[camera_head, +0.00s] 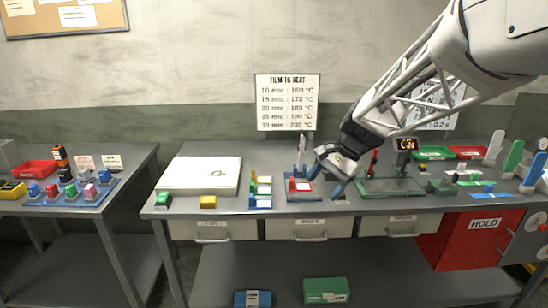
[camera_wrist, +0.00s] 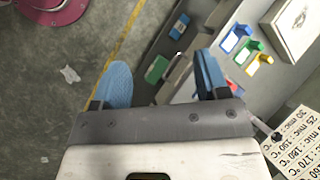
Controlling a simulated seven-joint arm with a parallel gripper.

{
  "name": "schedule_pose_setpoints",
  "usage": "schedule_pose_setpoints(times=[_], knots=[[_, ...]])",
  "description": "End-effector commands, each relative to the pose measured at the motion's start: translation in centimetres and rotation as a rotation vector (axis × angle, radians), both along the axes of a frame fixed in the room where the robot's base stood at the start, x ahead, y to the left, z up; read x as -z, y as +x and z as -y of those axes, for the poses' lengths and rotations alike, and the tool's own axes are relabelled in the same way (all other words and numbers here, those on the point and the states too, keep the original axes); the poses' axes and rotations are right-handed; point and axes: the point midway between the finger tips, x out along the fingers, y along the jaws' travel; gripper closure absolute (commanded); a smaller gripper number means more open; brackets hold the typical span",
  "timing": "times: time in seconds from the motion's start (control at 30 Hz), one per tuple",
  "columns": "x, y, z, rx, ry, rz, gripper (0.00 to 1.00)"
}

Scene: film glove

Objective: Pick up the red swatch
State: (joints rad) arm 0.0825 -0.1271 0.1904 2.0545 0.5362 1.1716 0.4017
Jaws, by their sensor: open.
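The red swatch (camera_head: 303,186) appears as a small red and white piece on a blue stand on the middle bench in the head view. My gripper (camera_head: 326,179) is open and empty, with its blue fingers just to the right of the swatch and above the bench. In the wrist view, my gripper (camera_wrist: 162,78) has its fingers spread wide apart. A small red patch (camera_wrist: 184,91) shows beside the right finger there; it may be the swatch, partly hidden by the finger.
Green, yellow and blue holders (camera_head: 263,190) stand left of the swatch. A white pad (camera_head: 201,174) lies farther left. An upright grey post (camera_head: 301,152) stands behind the swatch. A green base (camera_head: 391,188) is to the right. Blue (camera_head: 253,298) and green (camera_head: 326,290) boxes sit below.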

Motion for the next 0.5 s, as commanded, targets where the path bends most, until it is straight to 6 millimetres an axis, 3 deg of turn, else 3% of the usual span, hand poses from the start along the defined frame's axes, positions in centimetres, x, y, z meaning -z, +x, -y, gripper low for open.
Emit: schedule_pose_setpoints(times=[0.5], knots=[[3.8, 12.5, -0.1, 0.230, 0.216, -0.203, 0.32]])
